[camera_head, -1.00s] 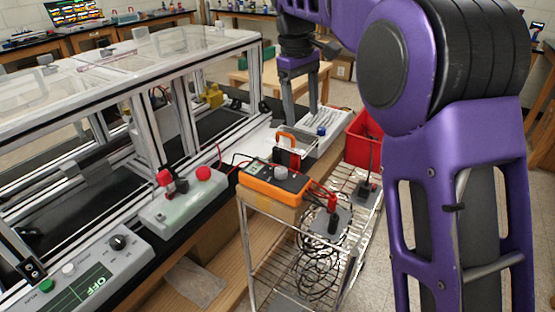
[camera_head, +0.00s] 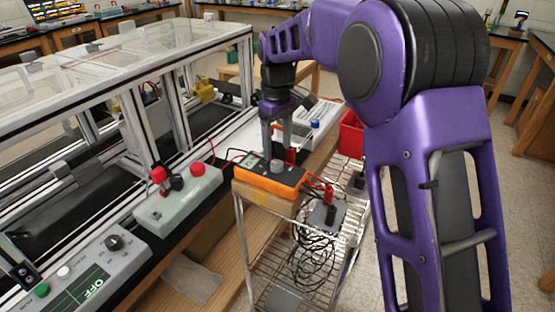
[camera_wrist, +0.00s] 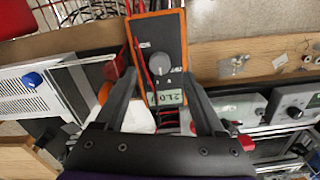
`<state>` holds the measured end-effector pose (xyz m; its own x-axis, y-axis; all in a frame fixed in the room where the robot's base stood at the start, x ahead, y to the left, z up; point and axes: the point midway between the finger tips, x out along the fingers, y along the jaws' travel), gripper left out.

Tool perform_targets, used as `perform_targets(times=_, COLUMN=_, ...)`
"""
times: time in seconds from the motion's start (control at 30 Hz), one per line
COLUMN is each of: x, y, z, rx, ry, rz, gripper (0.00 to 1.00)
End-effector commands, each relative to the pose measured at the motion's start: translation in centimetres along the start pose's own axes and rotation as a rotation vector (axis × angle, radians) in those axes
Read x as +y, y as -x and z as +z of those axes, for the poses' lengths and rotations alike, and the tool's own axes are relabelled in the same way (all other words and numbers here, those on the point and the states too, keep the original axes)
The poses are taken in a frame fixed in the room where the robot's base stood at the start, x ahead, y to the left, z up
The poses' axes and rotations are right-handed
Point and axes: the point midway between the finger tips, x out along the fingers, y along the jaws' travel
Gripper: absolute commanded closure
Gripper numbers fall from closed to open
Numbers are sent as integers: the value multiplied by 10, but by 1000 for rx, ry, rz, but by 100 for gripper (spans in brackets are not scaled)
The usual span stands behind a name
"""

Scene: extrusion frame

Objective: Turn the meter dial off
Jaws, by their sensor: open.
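The orange multimeter (camera_head: 258,187) lies on the corner of a wire cart beside the extrusion frame. Its grey round dial (camera_head: 277,166) sits on the dark face. In the wrist view the meter (camera_wrist: 183,30) shows its dial (camera_wrist: 157,65) and a small display (camera_wrist: 166,98) with digits that look like 21.0. My gripper (camera_head: 286,153) is open, its fingers pointing down just behind the meter. In the wrist view my gripper (camera_wrist: 158,85) has one finger on each side of the meter's display end. It holds nothing, and the dial is just beyond the fingertips.
Red leads (camera_head: 329,193) run from the meter's right end. A red bin (camera_head: 351,135) is behind right. A white device with a blue knob (camera_wrist: 32,80) is near.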

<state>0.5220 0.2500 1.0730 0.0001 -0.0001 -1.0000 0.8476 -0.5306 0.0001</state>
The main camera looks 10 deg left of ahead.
Motion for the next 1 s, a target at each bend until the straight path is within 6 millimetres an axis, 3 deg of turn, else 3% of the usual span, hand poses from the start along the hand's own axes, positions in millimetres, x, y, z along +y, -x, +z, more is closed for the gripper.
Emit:
perform_targets(times=0.1, x=0, y=-23, z=1, rx=-3, ry=0, rz=-1, gripper=29)
perform_targets(times=0.3, x=0, y=-43, z=0, rx=-1, ry=-1, rz=0, gripper=29)
perform_targets(times=0.67, x=0, y=-48, z=0, rx=0, ry=-1, rz=0, gripper=29)
perform_targets(times=1.0, x=0, y=-47, z=0, rx=0, ry=-1, rz=0, gripper=90)
